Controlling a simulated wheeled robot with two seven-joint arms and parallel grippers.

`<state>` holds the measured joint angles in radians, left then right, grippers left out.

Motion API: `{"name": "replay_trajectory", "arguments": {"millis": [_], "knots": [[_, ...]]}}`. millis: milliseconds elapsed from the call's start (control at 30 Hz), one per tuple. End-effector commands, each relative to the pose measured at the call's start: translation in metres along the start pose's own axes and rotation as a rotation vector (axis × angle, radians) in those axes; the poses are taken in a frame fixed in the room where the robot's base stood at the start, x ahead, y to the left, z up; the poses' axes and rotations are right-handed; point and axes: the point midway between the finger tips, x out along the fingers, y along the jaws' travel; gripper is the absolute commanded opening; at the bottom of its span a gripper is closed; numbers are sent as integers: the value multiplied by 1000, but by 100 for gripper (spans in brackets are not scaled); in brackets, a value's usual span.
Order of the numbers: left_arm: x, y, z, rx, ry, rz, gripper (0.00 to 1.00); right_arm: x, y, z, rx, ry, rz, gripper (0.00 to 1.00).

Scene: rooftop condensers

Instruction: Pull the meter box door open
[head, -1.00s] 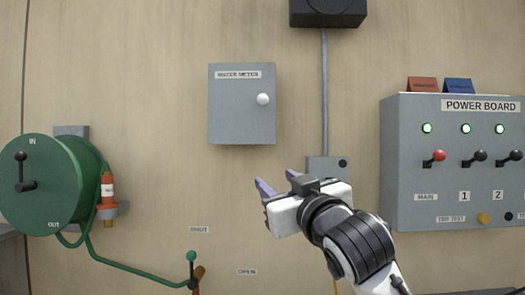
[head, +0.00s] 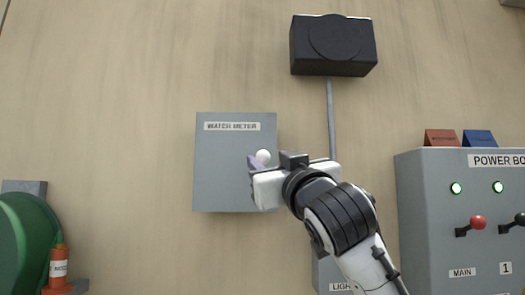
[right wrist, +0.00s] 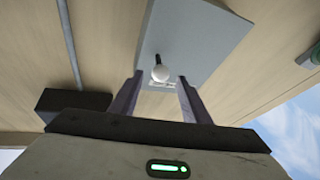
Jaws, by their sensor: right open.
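My right gripper (head: 255,164) is open at the knob and partly overlaps the lower right of the door. In the right wrist view the knob (right wrist: 160,73) shows between the two fingertips, with the grey door (right wrist: 195,40) behind it. I cannot tell whether the fingers touch the knob. My left gripper is out of view.
A black box (head: 333,46) with a conduit (head: 331,115) below it is on the wall above right. The power board (head: 425,220) with levers is at the right. A green reel (head: 25,245) is at the lower left. The wall left of the meter box is bare.

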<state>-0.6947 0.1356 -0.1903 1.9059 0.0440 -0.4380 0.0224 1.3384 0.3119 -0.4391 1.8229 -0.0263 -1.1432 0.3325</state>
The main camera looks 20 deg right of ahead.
Motion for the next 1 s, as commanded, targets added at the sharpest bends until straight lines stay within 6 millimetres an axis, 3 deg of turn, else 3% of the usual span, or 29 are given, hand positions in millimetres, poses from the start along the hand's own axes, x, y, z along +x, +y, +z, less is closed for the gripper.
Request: {"name": "replay_trajectory", "arguments": {"millis": [100, 300, 633, 667, 900, 1000], "knots": [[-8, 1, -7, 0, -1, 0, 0, 23, 1, -2, 0, -3, 1, 43], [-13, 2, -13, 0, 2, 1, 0, 43, 0, -1, 0, -1, 0, 43], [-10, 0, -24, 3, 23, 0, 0, 47, 0, 0, 1, 0, -1, 43], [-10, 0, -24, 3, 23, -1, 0, 47, 0, 0, 1, 0, -1, 41], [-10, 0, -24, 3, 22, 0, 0, 47, 0, 0, 1, 0, -1, 1], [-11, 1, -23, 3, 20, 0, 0, 47, 0, 0, 1, 0, -1, 0]]}}
